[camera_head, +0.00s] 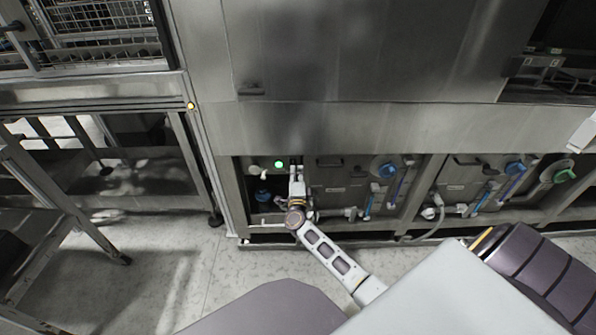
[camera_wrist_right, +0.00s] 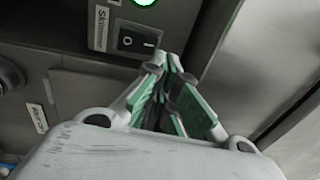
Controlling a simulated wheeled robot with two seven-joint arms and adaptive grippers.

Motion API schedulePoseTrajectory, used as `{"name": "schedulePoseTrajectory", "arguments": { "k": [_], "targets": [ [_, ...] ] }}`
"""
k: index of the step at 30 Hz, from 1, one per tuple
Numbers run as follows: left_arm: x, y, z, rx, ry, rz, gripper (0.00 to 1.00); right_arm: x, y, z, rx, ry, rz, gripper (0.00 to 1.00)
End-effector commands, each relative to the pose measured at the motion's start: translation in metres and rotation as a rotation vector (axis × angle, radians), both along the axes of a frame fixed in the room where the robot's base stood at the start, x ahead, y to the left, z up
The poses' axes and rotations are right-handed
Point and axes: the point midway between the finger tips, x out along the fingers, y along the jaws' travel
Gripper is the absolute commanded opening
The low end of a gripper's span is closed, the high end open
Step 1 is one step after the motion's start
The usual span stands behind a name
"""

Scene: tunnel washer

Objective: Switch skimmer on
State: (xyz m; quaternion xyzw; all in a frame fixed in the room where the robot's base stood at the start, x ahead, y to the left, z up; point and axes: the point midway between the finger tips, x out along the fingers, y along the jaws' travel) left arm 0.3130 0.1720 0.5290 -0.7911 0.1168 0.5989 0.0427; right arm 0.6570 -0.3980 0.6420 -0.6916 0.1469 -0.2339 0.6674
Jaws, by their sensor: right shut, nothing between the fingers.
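The skimmer switch (camera_wrist_right: 132,40) is a black rocker marked 0 and I, on a metal panel in the right wrist view. A label (camera_wrist_right: 101,27), partly readable as "Skimmer", is left of it. A lit green lamp (camera_wrist_right: 144,2) is above the switch, cut by the top edge; the lamp also shows in the head view (camera_head: 279,164). My right gripper (camera_wrist_right: 172,62) is shut and empty, its fingertips just right of and below the switch; whether they touch the panel I cannot tell. In the head view my right gripper (camera_head: 297,172) hides the switch. My left gripper is out of view.
The switch sits in a recessed bay under the machine's large steel panel (camera_head: 330,60). Bays to the right hold blue-handled valves (camera_head: 384,168) and pipes. A steel frame table (camera_head: 40,210) stands at the left. Floor (camera_head: 190,255) in front is clear.

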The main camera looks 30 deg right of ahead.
Motion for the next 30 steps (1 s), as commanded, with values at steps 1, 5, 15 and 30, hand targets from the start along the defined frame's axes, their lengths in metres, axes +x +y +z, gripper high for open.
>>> {"name": "schedulePoseTrajectory", "arguments": {
  "k": [1, 5, 15, 30],
  "targets": [
    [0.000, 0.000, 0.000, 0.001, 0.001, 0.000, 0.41, -0.002, 0.001, 0.001, 0.000, 0.000, 0.000, 0.00],
    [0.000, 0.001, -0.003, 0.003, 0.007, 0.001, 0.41, -0.007, 0.004, 0.002, -0.001, 0.001, 0.000, 0.00],
    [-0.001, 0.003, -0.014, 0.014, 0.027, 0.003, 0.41, -0.029, 0.018, 0.008, 0.001, 0.001, 0.000, 0.00],
    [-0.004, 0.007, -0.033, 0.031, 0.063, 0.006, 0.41, -0.072, 0.043, 0.018, 0.000, 0.000, 0.000, 0.00]
  ]
}}
